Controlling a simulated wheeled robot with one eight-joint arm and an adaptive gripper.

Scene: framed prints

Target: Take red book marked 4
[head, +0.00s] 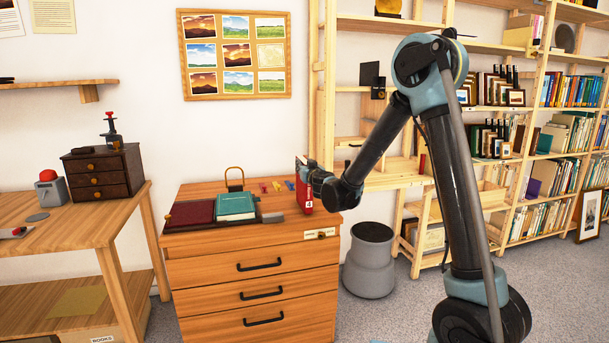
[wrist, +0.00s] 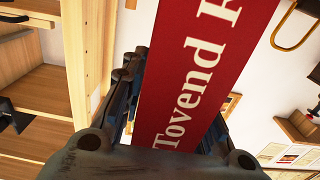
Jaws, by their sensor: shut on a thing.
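The red book (head: 304,188) stands upright at the right end of the wooden drawer cabinet's top, with a white label reading 4 low on its spine. In the wrist view the red book (wrist: 195,75) fills the middle, with white lettering "Tovend" on it. My gripper (head: 311,180) reaches it from the right and is shut on it. In the wrist view the fingers (wrist: 178,95) lie on either side of the book. I cannot tell whether the book's lower edge touches the cabinet top.
The drawer cabinet (head: 255,268) also carries a dark red book (head: 190,213) and a teal book (head: 235,205) on a dark tray, and a brass-coloured loop (head: 234,178). A grey bin (head: 369,262) stands right of it. Wooden shelves (head: 327,90) rise behind my arm.

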